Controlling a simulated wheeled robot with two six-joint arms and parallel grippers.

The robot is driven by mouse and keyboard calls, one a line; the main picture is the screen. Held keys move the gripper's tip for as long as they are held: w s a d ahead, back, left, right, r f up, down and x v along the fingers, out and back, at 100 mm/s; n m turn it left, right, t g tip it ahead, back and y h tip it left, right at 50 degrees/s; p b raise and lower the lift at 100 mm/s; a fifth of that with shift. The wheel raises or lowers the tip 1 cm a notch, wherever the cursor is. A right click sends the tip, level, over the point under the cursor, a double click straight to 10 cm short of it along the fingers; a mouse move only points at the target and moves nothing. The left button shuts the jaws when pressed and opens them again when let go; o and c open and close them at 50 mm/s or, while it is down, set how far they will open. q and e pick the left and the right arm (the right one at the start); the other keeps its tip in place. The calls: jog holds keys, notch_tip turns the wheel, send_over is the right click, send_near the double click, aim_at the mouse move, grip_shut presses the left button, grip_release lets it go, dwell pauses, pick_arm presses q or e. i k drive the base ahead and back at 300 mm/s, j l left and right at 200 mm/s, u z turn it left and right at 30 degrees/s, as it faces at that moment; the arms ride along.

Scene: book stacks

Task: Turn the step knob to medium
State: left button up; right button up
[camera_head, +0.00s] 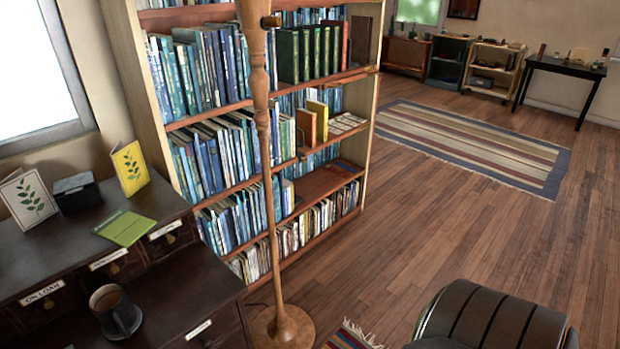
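A wooden floor lamp (265,180) with a turned pole and round base stands in front of the bookcase. A small brass-coloured knob (270,21) sticks out to the right of its pole near the top of the picture. It is too small to tell whether this is the step knob or how it is set. The lamp's upper part is out of view. Neither of my grippers is in view.
A tall bookcase (150,75) stands behind the lamp. A dark desk (60,245) at left holds a mug (115,311), cards and a green pad (124,228). A dark ribbed form at bottom right is unclear. Wooden floor (420,225) is open to the right.

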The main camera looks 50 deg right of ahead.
aim_at(270, 21)
jog(key=z, duration=1.25)
jog(key=i+l+z, duration=0.1)
jog(key=l, duration=0.15)
